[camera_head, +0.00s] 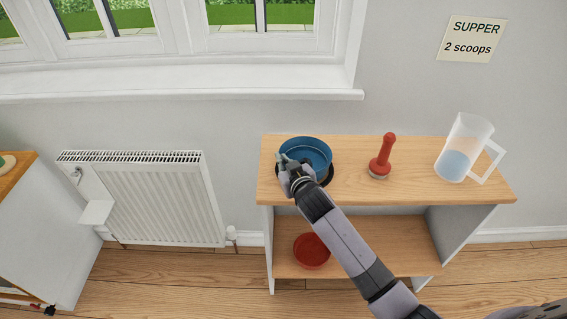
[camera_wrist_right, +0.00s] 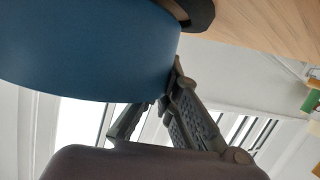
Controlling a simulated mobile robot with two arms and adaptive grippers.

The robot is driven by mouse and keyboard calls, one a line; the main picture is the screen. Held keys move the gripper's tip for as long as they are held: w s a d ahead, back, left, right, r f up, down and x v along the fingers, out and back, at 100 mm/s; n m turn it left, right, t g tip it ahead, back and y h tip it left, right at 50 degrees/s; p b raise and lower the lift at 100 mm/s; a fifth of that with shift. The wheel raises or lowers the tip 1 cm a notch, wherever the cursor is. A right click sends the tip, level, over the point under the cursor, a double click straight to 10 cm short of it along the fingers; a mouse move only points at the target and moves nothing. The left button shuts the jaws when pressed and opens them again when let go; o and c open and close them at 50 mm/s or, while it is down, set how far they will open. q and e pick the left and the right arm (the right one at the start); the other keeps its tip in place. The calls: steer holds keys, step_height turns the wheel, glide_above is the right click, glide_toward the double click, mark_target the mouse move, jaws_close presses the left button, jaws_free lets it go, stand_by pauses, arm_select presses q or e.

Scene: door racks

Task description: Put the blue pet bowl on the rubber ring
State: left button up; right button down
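The blue pet bowl (camera_head: 308,150) is at the left of the wooden shelf unit's top; its wall fills the upper left of the right wrist view (camera_wrist_right: 85,50). The black rubber ring (camera_head: 329,174) shows as a dark arc under the bowl's right side, and a piece of it shows beside the bowl in the right wrist view (camera_wrist_right: 198,12). I cannot tell whether the bowl rests on it. My right gripper (camera_head: 287,167) is at the bowl's left front rim. Its fingers (camera_wrist_right: 166,95) converge on the bowl's wall, their tips partly hidden. My left gripper is out of view.
A red-handled tool (camera_head: 382,155) and a clear jug (camera_head: 464,147) with bluish contents stand on the wooden top (camera_head: 420,188). A red bowl (camera_head: 311,251) sits on the lower shelf. A radiator (camera_head: 150,200) is on the left, and a window sill (camera_head: 180,82) is above.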

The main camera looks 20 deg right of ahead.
steer(key=shift+f, duration=0.3)
steer(key=shift+f, duration=0.1)
steer(key=c, duration=1.8)
jaws_free()
steer(key=shift+s, duration=0.1)
steer(key=v, duration=1.2)
